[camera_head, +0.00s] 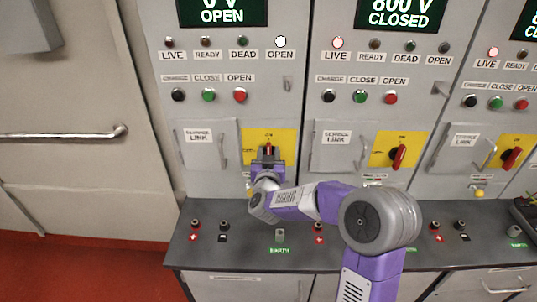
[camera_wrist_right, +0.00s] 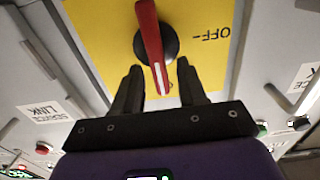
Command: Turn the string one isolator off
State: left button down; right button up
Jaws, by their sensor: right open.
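The string one isolator is a red handle (camera_wrist_right: 152,45) on a dark round hub, mounted on a yellow plate (camera_wrist_right: 205,25). In the wrist view the handle points down the picture, and the OFF mark is to the right of the hub, so the handle is not lined up with it. In the head view the yellow plate (camera_head: 288,143) is on the left cabinet, partly hidden by my right gripper (camera_head: 268,156). In the wrist view the right gripper (camera_wrist_right: 159,80) is open, its dark fingers on either side of the handle's lower end. My left gripper is out of view.
String one's display (camera_head: 222,12) reads 0 V OPEN; the neighbouring display (camera_head: 400,14) reads 800 V CLOSED. A service link door (camera_head: 207,145) with a handle is left of the isolator. Another red isolator handle (camera_head: 399,156) is to the right. A dark ledge (camera_head: 200,255) with terminals runs below.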

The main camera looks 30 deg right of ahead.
jog(key=shift+c, duration=0.3)
grip_shut()
jog(key=shift+a+n, duration=0.1)
jog(key=shift+n, duration=0.2)
jog(key=shift+w+a+f+n+p, duration=0.3)
jog(key=shift+n+p, duration=1.35)
jog(key=shift+n, duration=1.25)
jog(key=shift+w+a+f+n+p, duration=0.15)
jog(key=shift+a+f+n+p, duration=0.25)
jog(key=shift+n+p, duration=1.85)
jog(key=shift+w+a+f+n+p, duration=0.35)
jog(key=shift+n+p, duration=0.65)
jog(key=shift+n, duration=2.55)
jog(key=shift+s+d+f, duration=0.15)
jog(key=shift+s, duration=0.05)
